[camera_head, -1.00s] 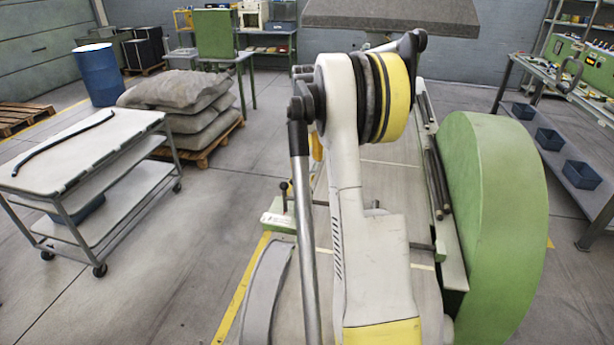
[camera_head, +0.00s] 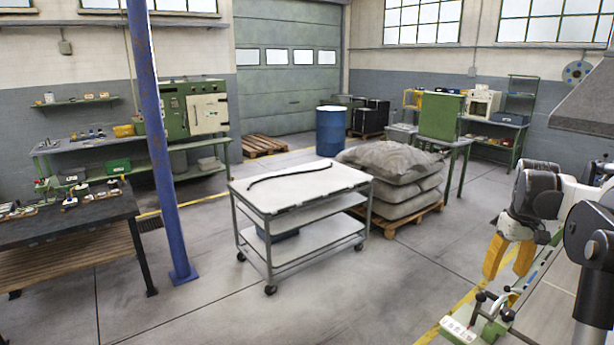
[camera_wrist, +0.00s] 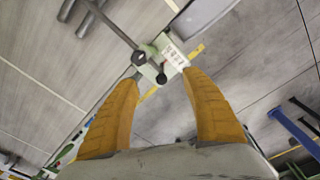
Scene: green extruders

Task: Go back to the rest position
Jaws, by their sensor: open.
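My gripper (camera_head: 507,258) shows at the right of the head view, with yellow fingers pointing down beside the green machine end with levers (camera_head: 470,325). In the wrist view my gripper (camera_wrist: 160,82) has its two yellow fingers spread apart with nothing between them. Beyond the fingertips, the green and white machine part (camera_wrist: 160,62) with a black-knobbed lever shows below. A black curved strip (camera_head: 290,178) lies on top of the white cart (camera_head: 262,202), well to the left of my gripper.
A blue post (camera_head: 160,150) and a dark workbench (camera_head: 95,225) stand at the left. Grey sacks (camera_head: 395,175) are stacked on a pallet behind the cart, near a blue barrel (camera_head: 331,131). A grey hood (camera_head: 588,100) hangs at the right. Floor in front of the cart is clear.

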